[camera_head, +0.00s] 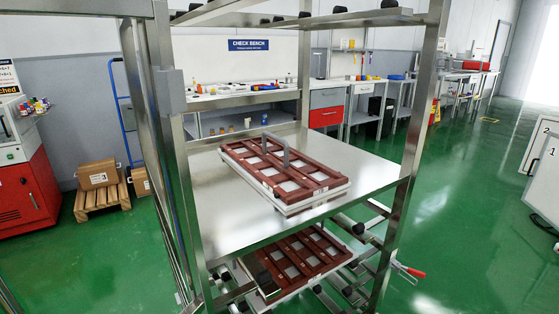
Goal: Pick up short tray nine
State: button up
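One tray (243,168) lies flat on the rack's steel shelf. It has a red-brown slatted frame with pale square openings, a light base and a grey arched handle (289,154) standing up across its middle. A second, similar red-brown tray (318,244) lies on the level below, partly hidden by the shelf above it. A dark block shows at its near left corner; I cannot tell what it is. I can read no number on either tray, so I cannot tell which is nine. My gripper is not in view.
The steel rack (408,165) has upright posts at its corners and bars overhead. The steel shelf (228,234) is bare around the upper tray. Cartons (97,174) sit on a pallet at left. A bench with a "CHECK BENCH" sign (248,45) stands behind. Green floor is open at right.

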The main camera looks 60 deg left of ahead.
aim_at(292, 179)
jog(key=i+u, duration=0.15)
jog(key=u, duration=0.3)
jog(key=i+u, duration=0.15)
jog(key=u, duration=0.3)
jog(key=i+l+u, duration=0.1)
jog(key=u, duration=0.35)
